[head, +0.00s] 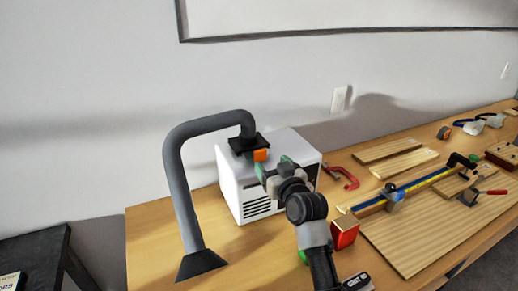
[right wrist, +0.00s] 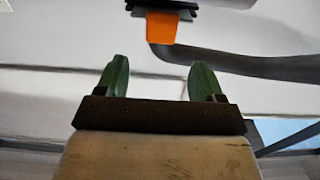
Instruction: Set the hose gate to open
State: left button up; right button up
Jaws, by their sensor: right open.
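The hose gate has an orange tab (head: 261,155) that sticks out of a black collar (head: 248,143) on top of a white box unit (head: 232,175). A grey hose (head: 177,170) rises from the collar and bends down to a dark flared nozzle (head: 201,264) on the table. My right gripper (head: 272,166) is close beside the tab, at the front right of it. In the right wrist view, the gripper (right wrist: 158,78) is open and empty, with green fingertips apart. The orange tab (right wrist: 161,27) shows beyond them, not between them. My left gripper is not in view.
The wooden table (head: 150,225) holds a red clamp (head: 347,177), a red block (head: 344,231), boards (head: 404,163), and a blue and yellow bar clamp (head: 425,180) to the right. The wall (head: 90,100) stands close behind. The table's left part is mostly clear.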

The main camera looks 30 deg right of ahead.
aim_at(261, 153)
jog(key=w, duration=0.6)
jog(key=shift+w+d+p, duration=0.15)
jog(key=shift+w+p, duration=0.05)
jog(key=shift+p, duration=0.15)
jog(key=shift+w, duration=0.75)
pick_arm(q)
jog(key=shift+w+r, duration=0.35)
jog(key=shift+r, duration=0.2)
pick_arm(e)
jog(key=shift+w, duration=0.1)
